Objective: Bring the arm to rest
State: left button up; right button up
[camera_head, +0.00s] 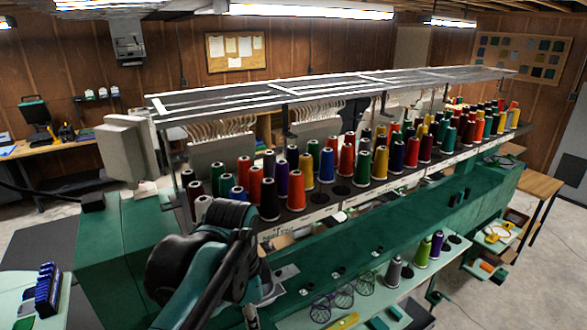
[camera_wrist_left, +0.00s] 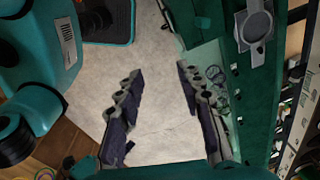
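My left arm (camera_head: 212,262), teal and black, rises from the bottom of the head view in front of the green machine; its gripper cannot be made out there. In the left wrist view my left gripper (camera_wrist_left: 160,72) has its two dark ridged fingers spread wide apart. Nothing is between them, and pale floor shows through the gap. My right gripper cannot be made out in either view.
The long green thread machine (camera_head: 400,223) crosses the head view, with rows of coloured thread cones (camera_head: 326,165) along its rack. A wooden side table (camera_head: 541,185) stands at right. In the left wrist view a green panel (camera_wrist_left: 209,15) lies close to the right finger.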

pick_arm(q)
jog(key=s+a+f+n+t+b, duration=0.2)
jog(key=f+b, duration=0.6)
jog(key=f, duration=0.4)
jog(key=s+a+f+n+t+b, duration=0.2)
jog(key=a+f+n+b, duration=0.2)
jog(key=f+n+b, duration=0.3)
jog(key=s+a+f+n+t+b, duration=0.1)
jog(key=f+n+b, duration=0.4)
jog(key=f, duration=1.2)
jog(key=a+t+b, duration=0.1)
jog(key=a+b, duration=0.1)
jog(key=b, duration=0.1)
jog(key=shift+s+a+f+b, duration=0.2)
jog(key=shift+s+b, duration=0.1)
jog(key=shift+s, duration=0.1)
